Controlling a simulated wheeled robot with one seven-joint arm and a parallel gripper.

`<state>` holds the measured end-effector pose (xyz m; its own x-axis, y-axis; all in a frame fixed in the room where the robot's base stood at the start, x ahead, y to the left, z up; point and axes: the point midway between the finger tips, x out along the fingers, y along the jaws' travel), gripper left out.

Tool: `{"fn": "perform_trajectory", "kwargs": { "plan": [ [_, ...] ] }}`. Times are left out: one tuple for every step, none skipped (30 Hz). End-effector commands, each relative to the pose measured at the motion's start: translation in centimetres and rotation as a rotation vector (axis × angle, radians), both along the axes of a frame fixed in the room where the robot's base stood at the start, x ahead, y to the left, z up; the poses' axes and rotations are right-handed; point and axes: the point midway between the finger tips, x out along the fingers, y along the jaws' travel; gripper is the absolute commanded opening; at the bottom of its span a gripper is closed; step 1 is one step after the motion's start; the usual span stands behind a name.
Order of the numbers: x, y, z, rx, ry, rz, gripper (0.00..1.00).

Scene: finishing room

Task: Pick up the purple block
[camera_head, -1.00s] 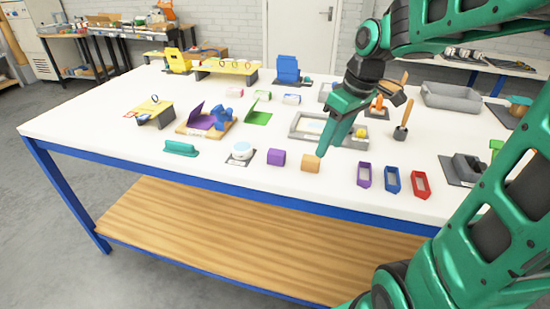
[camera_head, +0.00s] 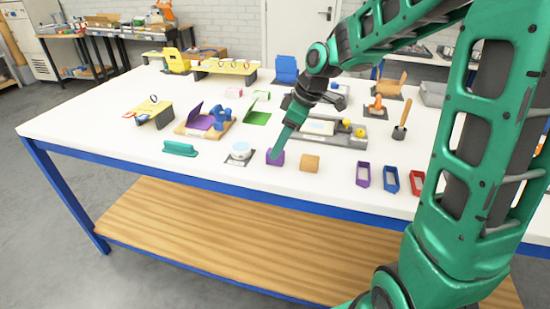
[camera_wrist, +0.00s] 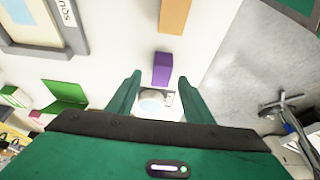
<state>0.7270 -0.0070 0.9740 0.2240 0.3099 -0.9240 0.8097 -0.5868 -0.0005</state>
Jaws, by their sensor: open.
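The purple block (camera_head: 275,157) stands on the white table near its front edge, between a round white item and an orange block. My gripper (camera_head: 278,146) is above the purple block, and its tip overlaps the block's top in the head view, so the gap is hard to tell there. In the wrist view the purple block (camera_wrist: 162,69) lies just beyond the two open fingers (camera_wrist: 155,80), roughly midway between their tips. Nothing is between the fingers.
The orange block (camera_head: 310,163) sits right of the purple block. The round white item (camera_head: 240,150) on a dark pad is to its left. Purple, blue and red open bins (camera_head: 391,179) stand to the right. A grey tray (camera_head: 345,139) lies behind.

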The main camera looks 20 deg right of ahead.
Motion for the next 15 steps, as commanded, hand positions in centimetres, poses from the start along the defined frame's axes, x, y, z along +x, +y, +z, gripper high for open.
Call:
{"fn": "perform_trajectory", "kwargs": {
  "plan": [
    [0.0,0.4,-0.8,0.001,0.004,0.002,0.47],
    [0.1,0.5,-1.2,0.001,0.004,0.002,0.47],
    [0.1,0.7,-1.8,0.001,0.003,0.0,0.47],
    [0.2,0.8,-2.2,0.0,0.004,0.0,0.47],
    [0.3,0.9,-2.5,0.001,0.004,0.001,0.47],
    [0.4,1.1,-2.9,0.001,0.003,0.0,0.47],
    [0.5,1.2,-3.1,0.001,0.001,0.001,0.47],
    [0.6,1.2,-3.3,0.001,0.001,0.001,0.47],
    [0.6,1.3,-3.5,0.0,0.002,0.001,0.47],
    [0.6,1.3,-3.6,0.0,0.001,0.0,0.47],
    [0.7,1.3,-3.6,0.001,0.001,0.0,0.47],
    [0.7,1.4,-3.7,0.0,0.0,0.0,0.47],
    [0.7,1.4,-3.7,0.0,0.0,0.0,0.47],
    [0.7,1.4,-3.7,0.0,0.0,0.0,0.47],
    [0.7,1.3,-3.6,0.0,0.0,0.0,0.47]
  ]
}}
